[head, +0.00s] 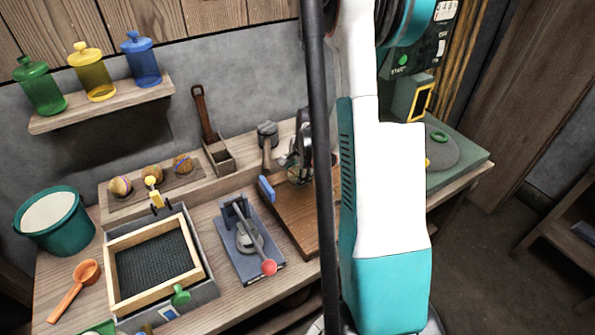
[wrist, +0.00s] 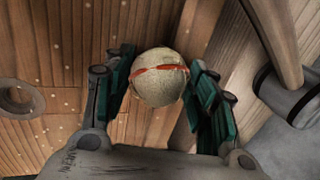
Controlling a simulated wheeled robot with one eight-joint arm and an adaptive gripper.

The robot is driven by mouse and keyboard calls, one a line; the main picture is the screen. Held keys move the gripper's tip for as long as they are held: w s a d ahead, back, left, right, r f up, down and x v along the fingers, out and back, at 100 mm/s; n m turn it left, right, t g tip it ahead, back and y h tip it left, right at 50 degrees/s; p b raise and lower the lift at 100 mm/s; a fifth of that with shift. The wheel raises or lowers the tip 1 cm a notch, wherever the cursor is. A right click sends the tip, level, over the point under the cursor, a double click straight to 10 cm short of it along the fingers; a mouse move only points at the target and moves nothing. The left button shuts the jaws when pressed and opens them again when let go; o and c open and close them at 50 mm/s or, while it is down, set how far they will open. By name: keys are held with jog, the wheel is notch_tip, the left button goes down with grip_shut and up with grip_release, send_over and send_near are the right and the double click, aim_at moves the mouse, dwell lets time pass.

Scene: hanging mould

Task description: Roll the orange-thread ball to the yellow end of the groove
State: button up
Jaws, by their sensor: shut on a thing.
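The orange-thread ball (wrist: 160,76) is pale tan with an orange-red band around it. It sits between the two fingers of my gripper (wrist: 160,85) in the wrist view, and they are shut on it. In the head view my gripper (head: 300,160) is over the back of a brown wooden board (head: 312,225), partly hidden by my arm and a dark post. The board has a blue piece (head: 266,188) at its left edge. I cannot make out the groove or a yellow end; my arm covers the board's right part.
A mallet (head: 267,135) stands just left of my gripper; its head and handle also show at the right of the wrist view (wrist: 285,90). A grey lever device (head: 245,240) lies left of the board. Three balls (head: 152,173) sit on a rack behind the framed tray (head: 112,292).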

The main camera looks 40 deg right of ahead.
jog(key=shift+f, duration=0.1)
dwell(0.5)
jog(key=o, duration=1.3)
jog(key=v, duration=1.2)
